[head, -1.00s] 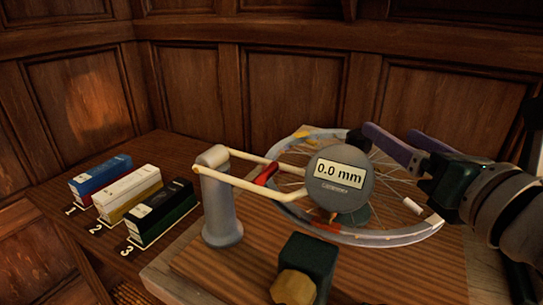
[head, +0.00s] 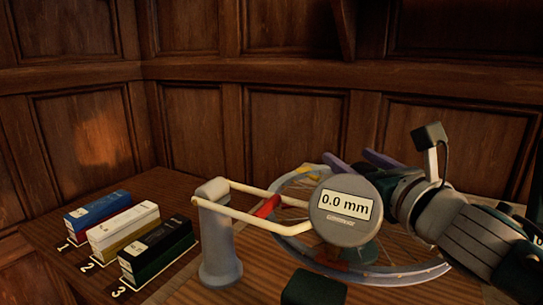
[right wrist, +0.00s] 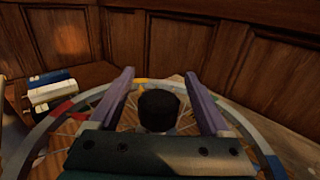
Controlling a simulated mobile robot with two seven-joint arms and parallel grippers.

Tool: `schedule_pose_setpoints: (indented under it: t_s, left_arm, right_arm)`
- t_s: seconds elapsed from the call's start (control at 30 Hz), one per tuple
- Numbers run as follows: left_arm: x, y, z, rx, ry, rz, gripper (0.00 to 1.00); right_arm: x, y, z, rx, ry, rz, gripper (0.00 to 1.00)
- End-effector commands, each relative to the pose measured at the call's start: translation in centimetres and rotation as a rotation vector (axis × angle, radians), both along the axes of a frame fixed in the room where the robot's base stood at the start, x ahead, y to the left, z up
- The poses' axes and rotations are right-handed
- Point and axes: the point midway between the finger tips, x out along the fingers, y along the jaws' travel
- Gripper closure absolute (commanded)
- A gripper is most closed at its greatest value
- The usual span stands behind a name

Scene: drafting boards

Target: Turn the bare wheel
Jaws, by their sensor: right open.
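The bare wheel (head: 405,277), a pale grey rim with thin spokes and coloured marks, lies flat over the wooden board; it also fills the right wrist view (right wrist: 254,132). A round grey gauge (head: 338,228) reading "0.0 mm" covers part of it. My right gripper (head: 350,160) is open over the wheel's far right side, its purple fingers pointing away. In the right wrist view (right wrist: 158,75) a dark round-topped knob (right wrist: 158,108) shows between the fingers, apart from both. I cannot tell whether a finger touches the wheel. My left gripper is out of view.
A grey post (head: 218,240) with cream arms carries the gauge. Blue, yellow and green boxes (head: 158,250) stand on numbered spots at left. A dark green block (head: 300,288) is at the bottom edge. Panelled walls (head: 290,120) close off the back.

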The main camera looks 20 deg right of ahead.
Motion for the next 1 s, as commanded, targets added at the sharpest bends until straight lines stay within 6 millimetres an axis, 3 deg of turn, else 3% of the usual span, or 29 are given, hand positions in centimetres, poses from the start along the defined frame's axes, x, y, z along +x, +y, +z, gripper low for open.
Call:
schedule_pose_setpoints:
  t_s: [0.3,1.0]
  left_arm:
    - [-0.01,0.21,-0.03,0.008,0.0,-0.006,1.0]
    - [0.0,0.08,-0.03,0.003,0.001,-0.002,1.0]
  right_arm:
    - [0.3,0.02,0.02,0.001,0.0,0.001,0.19]
    - [0.27,0.01,0.01,0.001,0.0,0.0,0.98]
